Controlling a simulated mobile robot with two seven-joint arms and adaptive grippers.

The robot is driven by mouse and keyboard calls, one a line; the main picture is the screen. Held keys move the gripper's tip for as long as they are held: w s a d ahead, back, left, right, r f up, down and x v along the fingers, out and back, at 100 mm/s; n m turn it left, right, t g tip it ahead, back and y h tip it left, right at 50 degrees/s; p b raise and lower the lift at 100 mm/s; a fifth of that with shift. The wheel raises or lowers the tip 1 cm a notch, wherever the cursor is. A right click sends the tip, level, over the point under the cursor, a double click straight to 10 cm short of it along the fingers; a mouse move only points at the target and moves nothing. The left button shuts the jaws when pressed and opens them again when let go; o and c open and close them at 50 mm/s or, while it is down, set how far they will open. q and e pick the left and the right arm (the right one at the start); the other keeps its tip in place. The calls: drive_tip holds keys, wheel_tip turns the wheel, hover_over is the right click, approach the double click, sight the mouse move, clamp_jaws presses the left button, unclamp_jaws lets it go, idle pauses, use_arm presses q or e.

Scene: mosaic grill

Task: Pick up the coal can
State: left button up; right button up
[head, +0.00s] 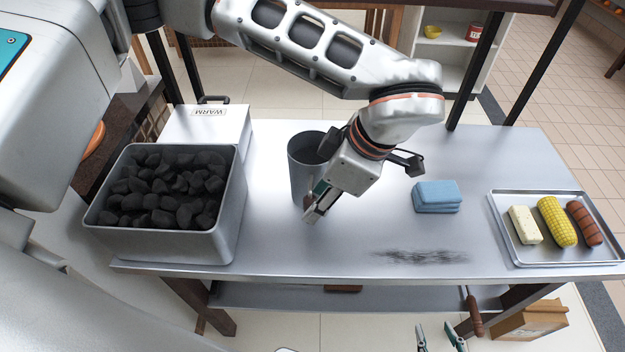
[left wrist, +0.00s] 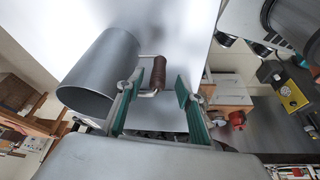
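The coal can (head: 302,172) is a grey metal cylinder standing upright on the metal table, open at the top. In the left wrist view the can (left wrist: 98,75) shows with its brown side handle (left wrist: 160,73). My left gripper (head: 316,205) reaches down at the can's front right side, by the handle. In the left wrist view its green fingers (left wrist: 170,88) are apart, with the handle at the gap between their tips; I cannot tell whether they touch it. My right gripper (head: 438,338) shows only its fingertips at the bottom edge, apart and empty, off the table's front.
A grey bin of black coal (head: 240,190) stands left of the can, with a white box (head: 205,125) marked WARM behind it. A folded blue cloth (head: 436,197) lies to the right. A tray (head: 505,235) holds butter, corn and a sausage.

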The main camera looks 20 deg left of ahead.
use_arm(q)
drive_tip(key=x, duration=0.5)
drive_tip(key=shift+w, duration=0.1)
drive_tip(key=shift+c, duration=0.4)
clamp_jaws()
drive_tip(key=shift+r, duration=0.1)
